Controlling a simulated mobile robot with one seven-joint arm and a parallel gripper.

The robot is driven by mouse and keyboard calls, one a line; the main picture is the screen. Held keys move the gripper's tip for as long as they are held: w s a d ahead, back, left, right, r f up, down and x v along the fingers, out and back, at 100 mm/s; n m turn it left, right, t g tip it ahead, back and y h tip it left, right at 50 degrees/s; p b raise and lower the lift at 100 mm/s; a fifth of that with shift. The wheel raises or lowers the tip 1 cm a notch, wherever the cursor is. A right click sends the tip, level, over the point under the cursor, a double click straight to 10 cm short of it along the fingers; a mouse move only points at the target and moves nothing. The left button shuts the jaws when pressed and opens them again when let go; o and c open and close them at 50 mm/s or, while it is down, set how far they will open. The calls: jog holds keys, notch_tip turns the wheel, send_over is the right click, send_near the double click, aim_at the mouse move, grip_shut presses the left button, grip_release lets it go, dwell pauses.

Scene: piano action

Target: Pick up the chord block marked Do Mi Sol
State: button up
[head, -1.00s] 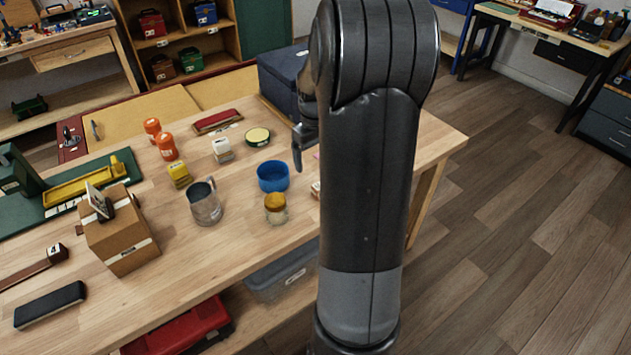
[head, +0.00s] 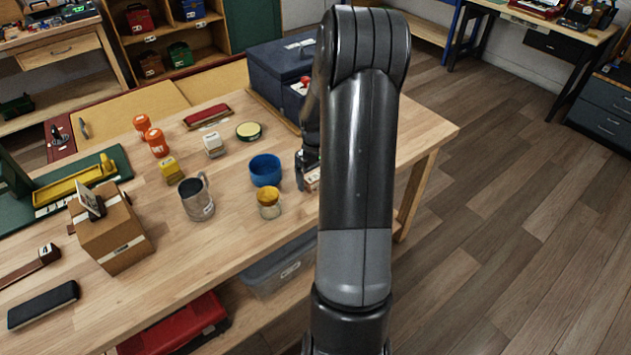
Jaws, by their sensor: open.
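Several small labelled blocks are on the workbench, but their markings are too small to read, so I cannot tell which one says Do Mi Sol. A pale wooden block (head: 312,180) is at the right, partly hidden by my arm. A yellow block (head: 172,171) and a white block (head: 213,146) stand left of centre. My gripper (head: 304,182) is open and low over the bench, right beside the pale wooden block. My arm hides part of the gripper, and I cannot tell whether a finger touches that block.
A blue bowl (head: 265,170) and a glass jar with amber contents (head: 268,205) stand just left of my gripper. A grey metal mug (head: 198,198) is further left. A dark blue box (head: 278,72) stands at the back right. The front middle of the workbench (head: 190,255) is clear.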

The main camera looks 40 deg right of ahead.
jog(key=shift+f, duration=0.45)
jog(key=c, duration=1.1)
